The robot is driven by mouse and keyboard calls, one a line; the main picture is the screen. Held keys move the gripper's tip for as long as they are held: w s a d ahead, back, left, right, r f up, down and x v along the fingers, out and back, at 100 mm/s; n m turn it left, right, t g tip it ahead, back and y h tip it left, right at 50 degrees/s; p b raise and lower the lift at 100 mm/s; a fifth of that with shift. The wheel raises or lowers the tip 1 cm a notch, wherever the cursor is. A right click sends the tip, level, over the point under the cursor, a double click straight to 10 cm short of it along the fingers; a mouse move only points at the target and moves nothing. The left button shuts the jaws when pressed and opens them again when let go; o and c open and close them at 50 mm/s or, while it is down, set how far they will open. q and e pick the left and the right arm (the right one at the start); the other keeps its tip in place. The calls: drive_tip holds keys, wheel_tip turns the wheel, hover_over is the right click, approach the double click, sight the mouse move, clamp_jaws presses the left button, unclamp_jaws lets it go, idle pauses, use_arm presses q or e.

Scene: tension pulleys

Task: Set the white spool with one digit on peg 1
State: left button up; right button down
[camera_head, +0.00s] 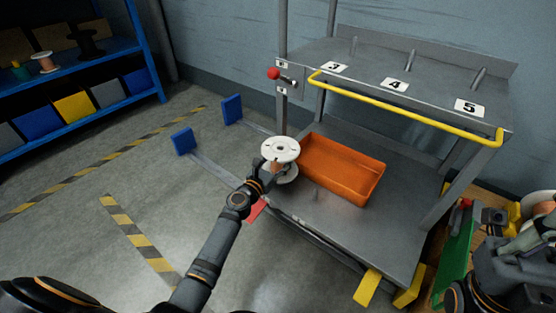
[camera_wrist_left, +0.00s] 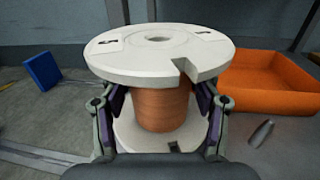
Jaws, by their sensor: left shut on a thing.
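A white spool (camera_head: 281,150) with copper-coloured winding is in my left gripper (camera_head: 272,172), held upright beside the orange bin. In the left wrist view, the fingers (camera_wrist_left: 160,115) are shut on the winding of the white spool (camera_wrist_left: 160,50), between its flanges. The top flange has a notch and small dark marks, too slanted to read surely. A short peg (camera_head: 313,196) stands on the lower deck, and a peg also shows at right in the left wrist view (camera_wrist_left: 262,133). No label 1 can be read. My right arm is at the lower right; its fingertips cannot be made out.
The orange bin (camera_head: 342,168) stands on the lower deck (camera_head: 375,225). The upper shelf has pegs labelled 3 (camera_head: 334,67), 4 (camera_head: 395,85) and 5 (camera_head: 468,107), with a yellow rail (camera_head: 400,110) in front. A blue rack (camera_head: 75,70) with another copper spool (camera_head: 44,62) stands at left.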

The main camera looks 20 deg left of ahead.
sight(278, 169)
use_arm(q)
drive_tip(key=shift+f+b, duration=0.65)
drive_tip(key=shift+f, duration=0.05)
idle(0.5)
drive_tip(key=shift+f+b, duration=1.45)
drive_tip(key=shift+f, duration=0.1)
